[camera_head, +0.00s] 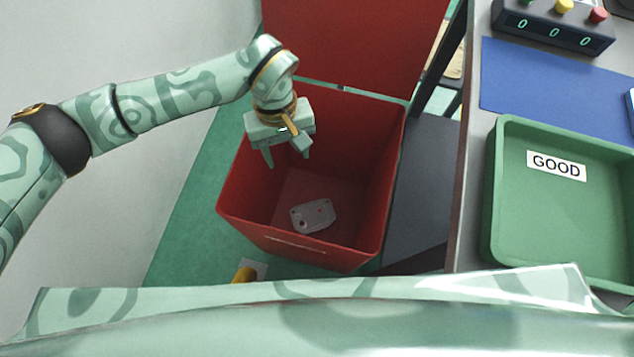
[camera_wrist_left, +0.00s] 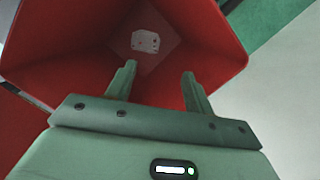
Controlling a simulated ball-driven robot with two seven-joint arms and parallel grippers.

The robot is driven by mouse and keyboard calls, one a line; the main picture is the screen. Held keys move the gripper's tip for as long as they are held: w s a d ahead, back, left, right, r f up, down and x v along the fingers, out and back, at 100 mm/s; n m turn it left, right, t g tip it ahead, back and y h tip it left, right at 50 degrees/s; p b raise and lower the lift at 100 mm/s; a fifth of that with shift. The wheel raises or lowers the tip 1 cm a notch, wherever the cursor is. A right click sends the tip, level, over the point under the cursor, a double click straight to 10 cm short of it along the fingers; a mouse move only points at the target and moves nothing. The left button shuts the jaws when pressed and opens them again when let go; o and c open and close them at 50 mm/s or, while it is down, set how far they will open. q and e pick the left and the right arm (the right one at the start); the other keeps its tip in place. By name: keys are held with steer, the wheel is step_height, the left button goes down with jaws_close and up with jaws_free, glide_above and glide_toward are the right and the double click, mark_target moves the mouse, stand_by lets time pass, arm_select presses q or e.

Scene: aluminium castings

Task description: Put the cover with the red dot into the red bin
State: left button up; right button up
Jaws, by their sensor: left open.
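The grey metal cover (camera_head: 313,215) lies on the floor of the red bin (camera_head: 393,180), near its front side. A small red dot shows on the cover's top face. In the left wrist view the cover (camera_wrist_left: 145,41) lies deep inside the red bin (camera_wrist_left: 215,40), beyond my fingertips and apart from them. My left gripper (camera_head: 287,160) is over the bin's opening, pointing down, open and empty. Its two fingers (camera_wrist_left: 158,75) stand well apart in the left wrist view. My right gripper is not in view.
The bin's red lid (camera_head: 350,40) stands open at the back. To the right is a table with a green tray (camera_head: 497,200) labelled GOOD, a blue mat (camera_head: 540,85) and a counter box (camera_head: 555,28) with buttons. Green floor shows left of the bin.

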arm_select(q)
steer(key=p+v, duration=0.4)
steer(key=v, duration=1.2)
steer(key=shift+r+p, duration=0.2)
steer(key=shift+p, duration=0.2)
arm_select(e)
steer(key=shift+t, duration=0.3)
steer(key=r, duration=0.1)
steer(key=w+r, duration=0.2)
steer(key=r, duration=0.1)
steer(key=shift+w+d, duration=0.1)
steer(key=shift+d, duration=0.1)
